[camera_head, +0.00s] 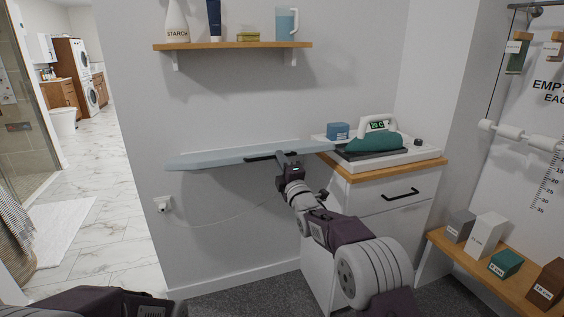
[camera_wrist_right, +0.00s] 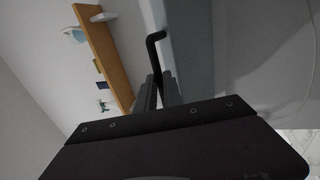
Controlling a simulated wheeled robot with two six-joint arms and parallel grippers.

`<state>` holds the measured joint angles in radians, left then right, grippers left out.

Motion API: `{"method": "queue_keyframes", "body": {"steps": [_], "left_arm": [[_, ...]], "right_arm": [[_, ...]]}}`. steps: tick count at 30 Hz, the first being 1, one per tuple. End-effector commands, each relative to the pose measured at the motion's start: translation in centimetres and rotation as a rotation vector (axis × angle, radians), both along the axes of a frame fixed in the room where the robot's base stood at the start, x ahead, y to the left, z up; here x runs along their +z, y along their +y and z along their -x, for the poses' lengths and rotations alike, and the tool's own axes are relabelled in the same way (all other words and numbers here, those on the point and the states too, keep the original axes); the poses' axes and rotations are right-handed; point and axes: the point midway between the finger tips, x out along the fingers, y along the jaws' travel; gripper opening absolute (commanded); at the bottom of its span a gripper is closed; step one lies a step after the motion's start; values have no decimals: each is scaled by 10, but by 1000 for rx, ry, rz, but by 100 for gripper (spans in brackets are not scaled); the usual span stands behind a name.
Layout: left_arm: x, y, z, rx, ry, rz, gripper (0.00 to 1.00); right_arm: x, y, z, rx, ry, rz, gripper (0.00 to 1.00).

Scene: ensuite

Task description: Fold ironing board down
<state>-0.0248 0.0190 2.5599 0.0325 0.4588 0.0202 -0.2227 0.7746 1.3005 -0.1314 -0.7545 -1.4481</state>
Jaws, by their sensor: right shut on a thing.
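The ironing board (camera_head: 215,160) is a long pale blue panel, lying roughly level in front of the grey wall, left of the white cabinet. Its black bar handle (camera_head: 265,157) is on the edge facing me. My right gripper (camera_head: 290,157) is at the handle's right part and shut on it. In the right wrist view, the black handle (camera_wrist_right: 156,42) runs down between the fingers of my right gripper (camera_wrist_right: 160,92), beside the pale board (camera_wrist_right: 192,50). The fingers hide part of the handle. My left gripper is outside the view.
A white cabinet (camera_head: 376,200) with a wooden top stands right of the board, carrying a green and white iron (camera_head: 376,140) and a small blue box (camera_head: 338,131). A wooden shelf (camera_head: 232,45) hangs above. A wall outlet (camera_head: 162,203) with a thin cord is below the board.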

Motion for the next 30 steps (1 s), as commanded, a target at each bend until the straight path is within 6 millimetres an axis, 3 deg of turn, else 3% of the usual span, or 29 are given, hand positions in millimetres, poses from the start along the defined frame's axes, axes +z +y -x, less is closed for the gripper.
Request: {"method": "queue_keyframes", "body": {"steps": [8,9,10,11,30], "left_arm": [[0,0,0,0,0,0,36],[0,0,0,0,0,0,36],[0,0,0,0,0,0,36],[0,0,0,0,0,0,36],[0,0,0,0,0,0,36]], "right_arm": [[-6,0,-1,0,16,3,0],[-7,0,-1,0,16,3,22],[-7,0,-1,0,16,3,30],[-6,0,-1,-1,15,4,32],[1,-1,1,-1,-1,-1,32]]}}
